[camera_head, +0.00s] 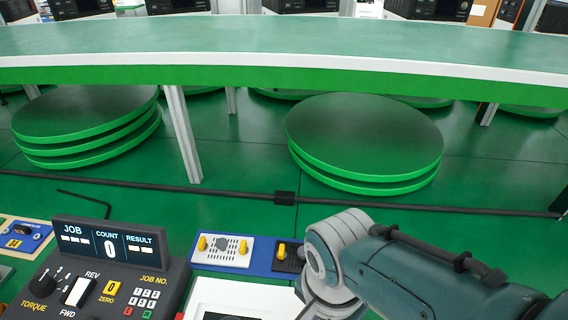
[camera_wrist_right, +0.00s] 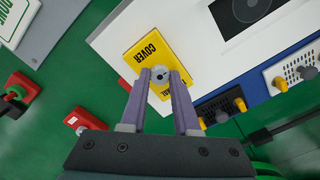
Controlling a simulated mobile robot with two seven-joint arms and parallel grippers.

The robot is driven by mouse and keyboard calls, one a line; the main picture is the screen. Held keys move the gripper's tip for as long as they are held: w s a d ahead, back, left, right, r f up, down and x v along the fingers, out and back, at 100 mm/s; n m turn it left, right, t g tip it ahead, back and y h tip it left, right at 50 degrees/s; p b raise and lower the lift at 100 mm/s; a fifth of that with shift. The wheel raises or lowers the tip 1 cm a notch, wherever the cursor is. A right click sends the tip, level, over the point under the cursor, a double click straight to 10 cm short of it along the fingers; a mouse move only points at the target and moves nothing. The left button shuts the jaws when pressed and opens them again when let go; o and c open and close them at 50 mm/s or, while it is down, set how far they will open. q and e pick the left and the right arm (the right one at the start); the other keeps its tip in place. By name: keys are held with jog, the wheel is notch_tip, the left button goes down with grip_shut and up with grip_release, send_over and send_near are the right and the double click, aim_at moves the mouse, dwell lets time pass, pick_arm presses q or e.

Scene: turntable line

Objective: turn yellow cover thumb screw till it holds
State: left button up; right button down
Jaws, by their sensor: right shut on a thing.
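In the right wrist view, the yellow cover (camera_wrist_right: 137,44) is a small plate printed "COVER", lying at the edge of a white unit (camera_wrist_right: 196,50). A round grey thumb screw (camera_wrist_right: 161,73) sits on it. My right gripper (camera_wrist_right: 162,77) has its two purple-grey fingers on either side of the screw head, shut on it. The fingers hide part of the cover's lower half. In the head view my right arm comes in from the lower right and its gripper is out of the picture. My left gripper is not in view.
A blue tray (camera_head: 258,269) holds perforated plates with yellow knobs. A torque controller (camera_head: 105,262) with a "COUNT 0" display stands at the lower left. Red parts (camera_wrist_right: 84,121) lie left of the gripper in the wrist view. A long curved table (camera_head: 280,52) spans the back.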

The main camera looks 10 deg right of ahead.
jog(key=shift+w+r, duration=0.1)
jog(key=c, duration=0.6)
grip_release()
notch_tip(320, 180, up, 10)
jog(key=p, duration=0.7)
